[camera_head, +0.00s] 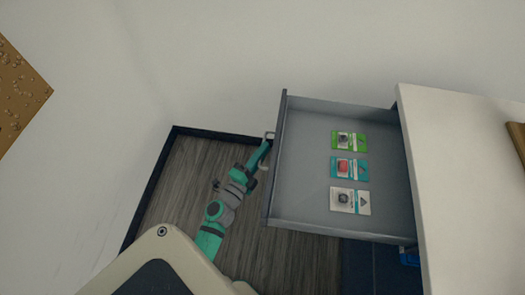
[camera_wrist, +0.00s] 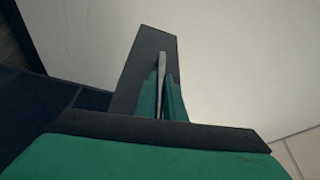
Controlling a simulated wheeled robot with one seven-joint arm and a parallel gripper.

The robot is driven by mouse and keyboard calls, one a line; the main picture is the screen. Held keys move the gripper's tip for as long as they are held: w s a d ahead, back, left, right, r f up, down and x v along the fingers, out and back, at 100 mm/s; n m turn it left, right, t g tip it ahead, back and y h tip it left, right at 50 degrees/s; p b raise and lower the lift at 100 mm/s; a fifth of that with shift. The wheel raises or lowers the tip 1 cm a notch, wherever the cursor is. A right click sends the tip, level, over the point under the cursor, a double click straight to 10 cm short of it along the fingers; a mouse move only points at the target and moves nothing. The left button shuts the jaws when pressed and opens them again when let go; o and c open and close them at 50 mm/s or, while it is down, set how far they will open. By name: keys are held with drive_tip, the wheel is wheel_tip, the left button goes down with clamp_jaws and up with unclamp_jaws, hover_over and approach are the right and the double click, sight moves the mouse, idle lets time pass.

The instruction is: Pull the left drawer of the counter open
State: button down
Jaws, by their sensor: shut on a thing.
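The drawer (camera_head: 300,185) of the white counter (camera_head: 445,165) stands pulled well out in the head view, with its grey inside showing. Its handle (camera_head: 269,136) is on the dark front panel, at the drawer's left side in the picture. My gripper (camera_head: 262,157) is at this handle, with its teal fingers closed on it. In the wrist view my gripper (camera_wrist: 162,100) has its two teal fingers shut on a thin light bar, the handle (camera_wrist: 163,66). The dark drawer front (camera_wrist: 142,62) lies behind it.
In the drawer lie a green packet (camera_head: 349,141), a teal packet (camera_head: 349,168) and a white packet (camera_head: 350,200). A white wall (camera_head: 230,60) runs close along the drawer's far side. A cork board (camera_head: 18,90) is at the left.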

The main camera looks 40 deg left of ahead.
drive_tip(key=c, duration=1.8)
unclamp_jaws()
drive_tip(key=shift+c, duration=0.2)
drive_tip(key=v, duration=1)
drive_tip(key=shift+s, duration=0.35)
